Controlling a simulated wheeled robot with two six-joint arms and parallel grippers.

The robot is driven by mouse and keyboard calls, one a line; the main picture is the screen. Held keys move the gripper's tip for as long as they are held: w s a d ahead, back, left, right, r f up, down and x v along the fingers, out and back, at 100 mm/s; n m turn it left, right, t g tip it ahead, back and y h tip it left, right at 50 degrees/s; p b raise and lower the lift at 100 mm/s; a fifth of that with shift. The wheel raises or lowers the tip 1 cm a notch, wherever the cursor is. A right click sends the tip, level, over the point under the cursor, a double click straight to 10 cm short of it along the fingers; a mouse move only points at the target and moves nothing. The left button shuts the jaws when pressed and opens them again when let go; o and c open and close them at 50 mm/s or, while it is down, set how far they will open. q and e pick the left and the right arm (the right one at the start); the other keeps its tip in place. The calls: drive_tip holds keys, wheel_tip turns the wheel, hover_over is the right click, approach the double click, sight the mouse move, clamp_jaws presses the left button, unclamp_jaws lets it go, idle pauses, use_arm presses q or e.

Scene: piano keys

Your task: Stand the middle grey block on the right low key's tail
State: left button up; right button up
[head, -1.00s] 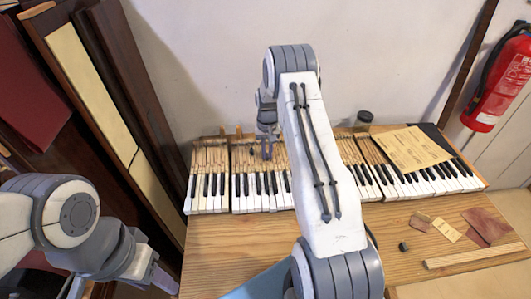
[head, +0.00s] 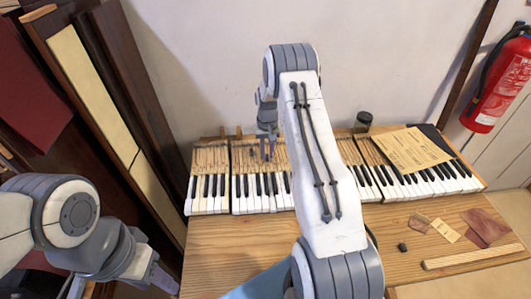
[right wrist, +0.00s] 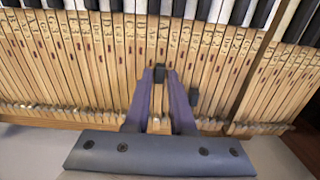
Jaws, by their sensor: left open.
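A small dark grey block (right wrist: 161,73) stands on the wooden key tails in the right wrist view, between the fingertips of my right gripper (right wrist: 161,76). The gap beside the block is thin, and I cannot tell whether the fingers press on it. A second grey block (right wrist: 193,97) sits on the tails just right of the fingers. In the head view my right gripper (head: 267,157) points down over the tails, with a dark block (head: 251,152) to its left. I cannot make out which keys sit low. My left gripper (head: 163,280) is open, off the table's left side.
The keyboard (head: 210,195) lies along the back of the wooden table (head: 215,250); my right arm hides its middle. A dark jar (head: 363,121) and a paper sheet (head: 412,150) are behind right. A wooden strip (head: 472,257) and scraps lie front right.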

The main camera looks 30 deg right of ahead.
drive_tip(key=shift+r+p, duration=0.3)
drive_tip(key=shift+r, duration=0.4)
drive_tip(key=shift+o, duration=0.3)
drive_tip(key=o, duration=0.5)
drive_tip(key=shift+s+r+p, duration=0.15)
drive_tip(key=shift+r+p, duration=1.6)
drive_tip(key=shift+r, duration=0.8)
drive_tip(key=shift+f, duration=0.1)
